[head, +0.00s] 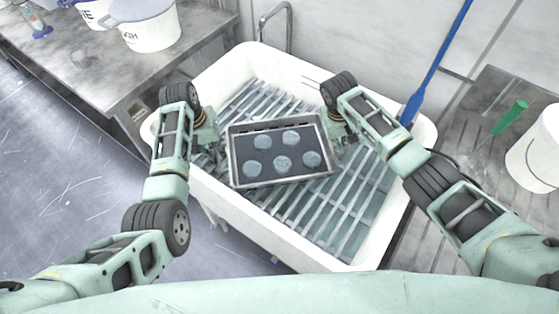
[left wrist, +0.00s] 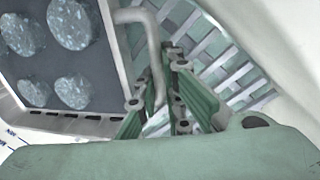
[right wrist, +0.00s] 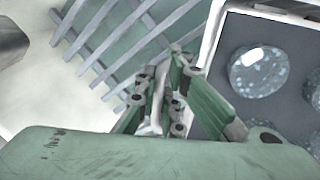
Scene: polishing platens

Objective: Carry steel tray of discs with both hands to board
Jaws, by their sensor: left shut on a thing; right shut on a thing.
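A steel tray (head: 236,180) with a dark inside holds several grey speckled discs (head: 291,138). It is held over a white sink with a slatted rack, tilted slightly in the head view. My left gripper (head: 219,150) is at the tray's left side, shut on its bent bar handle (left wrist: 154,40). My right gripper (head: 338,142) is at the tray's right side, shut on the tray's handle, which is mostly hidden by the fingers in the right wrist view (right wrist: 160,110). Discs and the tray rim also show in both wrist views. I cannot make out the board.
The white sink (head: 185,190) with its slatted rack (head: 345,215) lies below the tray. A steel bench (head: 75,75) with white buckets (head: 150,32) stands at the left. A blue pole (head: 437,62) leans at the right, near a green-handled tool (head: 510,117) and a white bucket (head: 535,155).

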